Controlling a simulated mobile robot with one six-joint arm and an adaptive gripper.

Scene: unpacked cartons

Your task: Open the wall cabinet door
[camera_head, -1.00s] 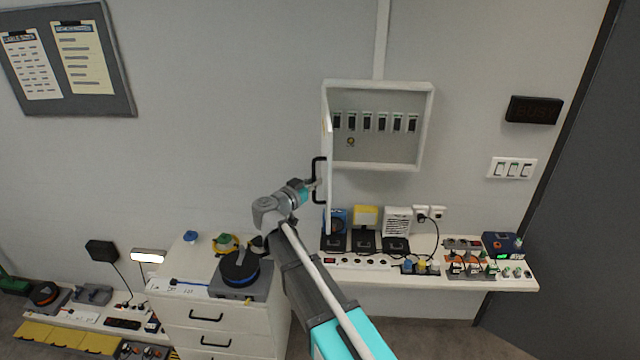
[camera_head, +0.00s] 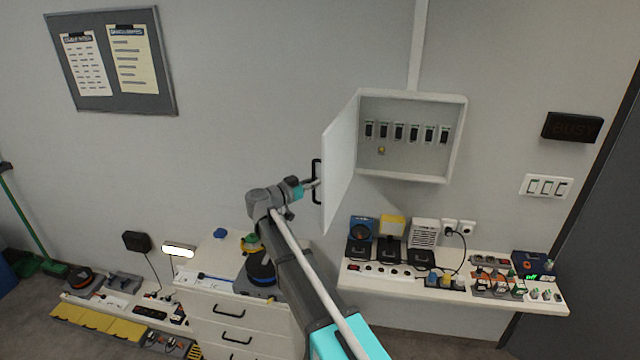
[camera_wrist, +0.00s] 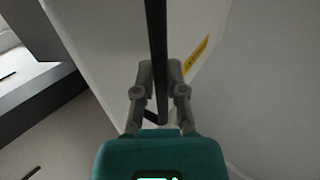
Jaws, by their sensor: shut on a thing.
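The wall cabinet (camera_head: 462,130) hangs on the wall right of centre in the head view. Its white door (camera_head: 341,165) stands well open, swung out on its left-hand hinge side, and the inside with a row of black switches (camera_head: 399,131) shows. The black bar handle (camera_head: 317,181) is on the outer face of the door. My gripper (camera_head: 312,184) is at the handle. In the wrist view its two fingers (camera_wrist: 161,82) are closed around the dark handle bar (camera_wrist: 157,40). The door's face (camera_wrist: 110,45) is beside it, with a yellow label (camera_wrist: 196,62).
Below the cabinet, a white shelf (camera_head: 385,272) carries chargers, lamps and plugs. A white drawer unit (camera_head: 255,335) with a dark round device (camera_head: 262,270) stands under my arm. The wall left of the door is clear up to the notice board (camera_head: 166,100).

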